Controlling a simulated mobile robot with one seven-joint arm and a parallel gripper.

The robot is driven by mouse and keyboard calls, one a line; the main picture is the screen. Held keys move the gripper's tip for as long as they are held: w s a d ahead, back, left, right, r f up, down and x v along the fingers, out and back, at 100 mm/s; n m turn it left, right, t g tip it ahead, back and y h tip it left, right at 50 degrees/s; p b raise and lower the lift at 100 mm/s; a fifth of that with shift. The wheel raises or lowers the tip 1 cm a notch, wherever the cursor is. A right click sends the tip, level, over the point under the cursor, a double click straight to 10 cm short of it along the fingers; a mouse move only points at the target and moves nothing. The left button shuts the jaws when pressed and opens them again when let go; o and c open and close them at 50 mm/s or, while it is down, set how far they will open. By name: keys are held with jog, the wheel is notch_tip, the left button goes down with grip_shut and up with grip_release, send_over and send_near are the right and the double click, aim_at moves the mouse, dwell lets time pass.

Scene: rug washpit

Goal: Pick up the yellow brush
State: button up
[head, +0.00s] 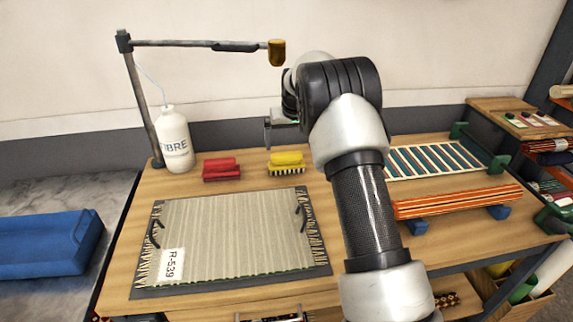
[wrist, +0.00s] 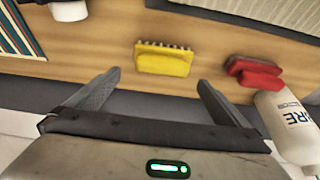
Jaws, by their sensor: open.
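The yellow brush (head: 287,162) stands on the wooden table behind the grey-beige rug, with its dark bristles facing the front. In the wrist view the yellow brush (wrist: 164,60) lies ahead of the fingertips, roughly centred between them, with a clear gap. My gripper (wrist: 157,80) is open and empty. In the head view my gripper (head: 268,133) is above and slightly left of the brush, partly hidden by my own arm.
A white FIBRE bottle (head: 175,140) and a lamp post (head: 143,100) stand further left. The rug sample (head: 235,235) lies in front.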

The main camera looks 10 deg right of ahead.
aim_at(287, 153)
jog(key=x, duration=0.8)
jog(key=shift+w+a+f, duration=0.1)
jog(key=shift+w+a, duration=0.05)
jog(key=shift+a, duration=0.1)
jog(key=c, duration=1.1)
notch_tip(287, 153, up, 4)
jog(key=shift+f, duration=0.1)
jog(key=d, duration=1.8)
jog(key=shift+f, duration=0.15)
